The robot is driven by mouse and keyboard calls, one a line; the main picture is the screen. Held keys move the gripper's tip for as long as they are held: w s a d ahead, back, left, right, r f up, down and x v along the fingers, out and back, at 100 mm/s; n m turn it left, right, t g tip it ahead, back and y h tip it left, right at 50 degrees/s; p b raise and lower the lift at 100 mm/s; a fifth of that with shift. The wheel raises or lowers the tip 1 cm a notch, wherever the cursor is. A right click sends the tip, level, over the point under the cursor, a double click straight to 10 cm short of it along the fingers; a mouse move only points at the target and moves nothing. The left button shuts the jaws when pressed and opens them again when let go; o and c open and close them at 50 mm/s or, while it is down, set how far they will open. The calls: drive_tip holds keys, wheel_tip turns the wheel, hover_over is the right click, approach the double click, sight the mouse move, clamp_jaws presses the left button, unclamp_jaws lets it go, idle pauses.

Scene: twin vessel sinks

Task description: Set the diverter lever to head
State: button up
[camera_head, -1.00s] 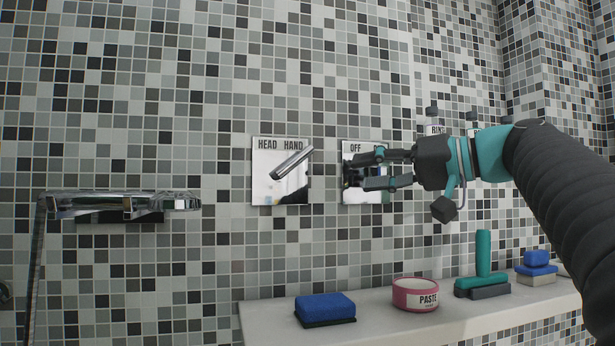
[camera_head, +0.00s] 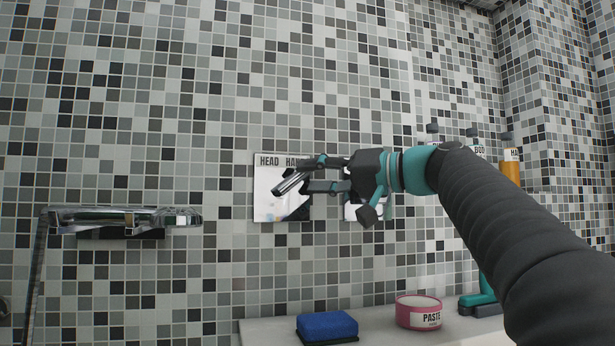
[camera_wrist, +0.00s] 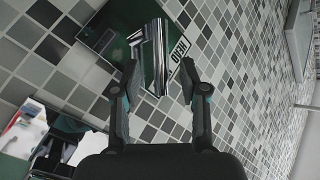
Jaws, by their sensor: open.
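The diverter's square mirror-like plate (camera_head: 266,207), labelled HEAD and HAND along its top, is on the tiled wall. Its chrome lever (camera_head: 290,183) slants up to the right, towards the HAND side; the HAND label is partly hidden by my gripper. My gripper (camera_head: 312,175) reaches in from the right, open, with its fingertips at the lever's upper right end. In the wrist view, the lever (camera_wrist: 158,55) has its near end between the two open fingertips of my gripper (camera_wrist: 158,80). The HEAD label (camera_wrist: 180,50) shows beside it; I cannot tell whether the fingers touch the lever.
A second plate (camera_head: 352,212) is mostly hidden behind my gripper. A chrome wall fitting (camera_head: 125,217) is at the left. Below, a ledge (camera_head: 262,331) holds a blue sponge (camera_head: 327,325) and a pink PASTE tub (camera_head: 418,312). Bottles (camera_head: 511,168) stand at the right.

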drive_tip(key=shift+x, duration=1.1)
clamp_jaws()
